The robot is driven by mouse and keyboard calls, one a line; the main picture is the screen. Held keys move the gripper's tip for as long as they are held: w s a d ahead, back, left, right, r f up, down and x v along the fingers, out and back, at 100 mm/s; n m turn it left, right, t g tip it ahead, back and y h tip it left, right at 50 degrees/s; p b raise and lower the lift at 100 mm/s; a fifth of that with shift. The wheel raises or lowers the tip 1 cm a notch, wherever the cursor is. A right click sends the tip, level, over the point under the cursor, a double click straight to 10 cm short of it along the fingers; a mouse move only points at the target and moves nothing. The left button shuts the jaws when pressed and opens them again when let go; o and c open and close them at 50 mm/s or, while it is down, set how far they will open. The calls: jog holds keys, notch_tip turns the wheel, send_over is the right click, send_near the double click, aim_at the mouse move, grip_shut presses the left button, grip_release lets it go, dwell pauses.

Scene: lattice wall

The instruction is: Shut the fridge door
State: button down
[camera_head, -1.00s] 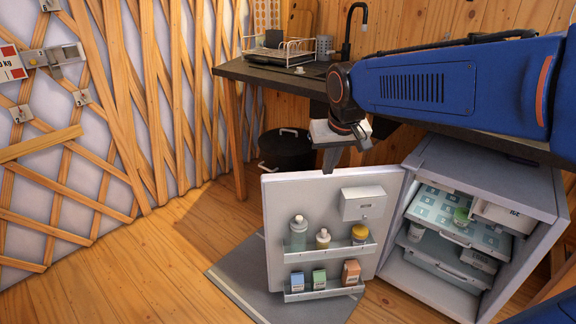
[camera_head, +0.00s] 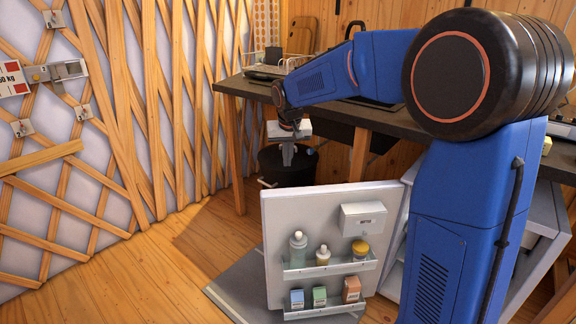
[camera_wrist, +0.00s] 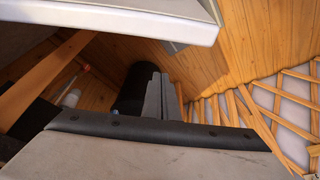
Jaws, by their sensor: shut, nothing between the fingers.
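The fridge door (camera_head: 332,221) stands wide open in the head view, its inner side with shelves facing the camera. Bottles, jars and small cartons stand on its two shelves. The fridge body (camera_head: 533,232) is at the right, largely hidden behind my blue arm. My gripper (camera_head: 288,163) is shut and empty. It points down and appears above and behind the door's top edge, left of its middle, apart from the door as far as I can see. In the wrist view the shut fingers (camera_wrist: 162,98) show in the middle, and a pale slab edge crosses the top.
A dark worktop (camera_head: 390,117) with a dish rack and black tap runs above the fridge. A black bin (camera_head: 285,168) stands on the floor behind my gripper. A grey mat (camera_head: 238,290) lies under the door. The lattice wall (camera_head: 90,130) is at left, with clear wooden floor before it.

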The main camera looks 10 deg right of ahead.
notch_tip(320, 180, down, 8)
jog(key=s, duration=0.1)
jog(key=shift+s, duration=0.15)
dwell(0.5)
jog(key=shift+a, duration=0.1)
jog(key=shift+s, duration=0.15)
